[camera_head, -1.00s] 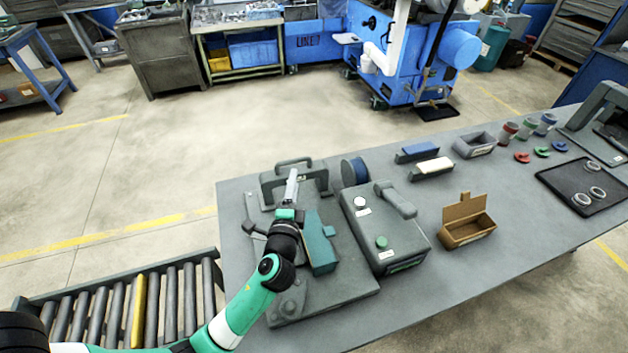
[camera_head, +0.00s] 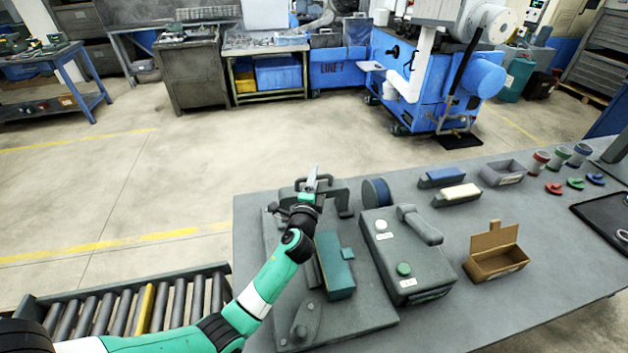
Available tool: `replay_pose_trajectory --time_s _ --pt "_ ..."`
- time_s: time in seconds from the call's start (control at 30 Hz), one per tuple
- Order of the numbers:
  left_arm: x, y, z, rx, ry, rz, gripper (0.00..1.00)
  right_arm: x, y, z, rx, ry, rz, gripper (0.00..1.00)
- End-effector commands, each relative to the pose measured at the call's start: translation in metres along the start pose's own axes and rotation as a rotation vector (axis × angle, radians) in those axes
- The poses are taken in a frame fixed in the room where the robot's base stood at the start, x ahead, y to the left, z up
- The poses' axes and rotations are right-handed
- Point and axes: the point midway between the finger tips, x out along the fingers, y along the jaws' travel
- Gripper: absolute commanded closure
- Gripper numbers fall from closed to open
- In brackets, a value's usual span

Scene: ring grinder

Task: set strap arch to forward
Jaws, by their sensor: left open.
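The strap arch, which I take to be the dark grey arch (camera_head: 342,198), stands at the far end of the grey baseplate (camera_head: 352,318) on the table. A small handle-like bar shows at its top, partly behind my gripper. My left gripper (camera_head: 314,178) is open and reaches over the arch from the near side, covering its middle. I cannot tell whether the fingers touch it. My right gripper is not in view.
A teal block (camera_head: 336,266) lies on the baseplate close beside my left forearm. A grey control box (camera_head: 405,262) with a green button stands to its right. A roller conveyor (camera_head: 135,312) is at left.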

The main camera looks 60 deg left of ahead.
Motion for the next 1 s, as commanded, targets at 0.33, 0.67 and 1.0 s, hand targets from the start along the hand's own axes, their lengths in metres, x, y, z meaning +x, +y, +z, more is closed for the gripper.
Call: replay_pose_trajectory --time_s 0.33,0.67,1.0 --pt "0.0021 -0.0004 0.0000 -0.001 0.000 0.000 0.64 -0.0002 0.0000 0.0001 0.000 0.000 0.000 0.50" --pt "0.0019 -0.0004 0.0000 -0.001 0.000 0.000 1.00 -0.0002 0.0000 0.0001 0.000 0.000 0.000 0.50" --pt "0.0018 -0.0004 -0.0001 0.000 0.000 0.000 1.00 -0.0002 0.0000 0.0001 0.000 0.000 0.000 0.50"
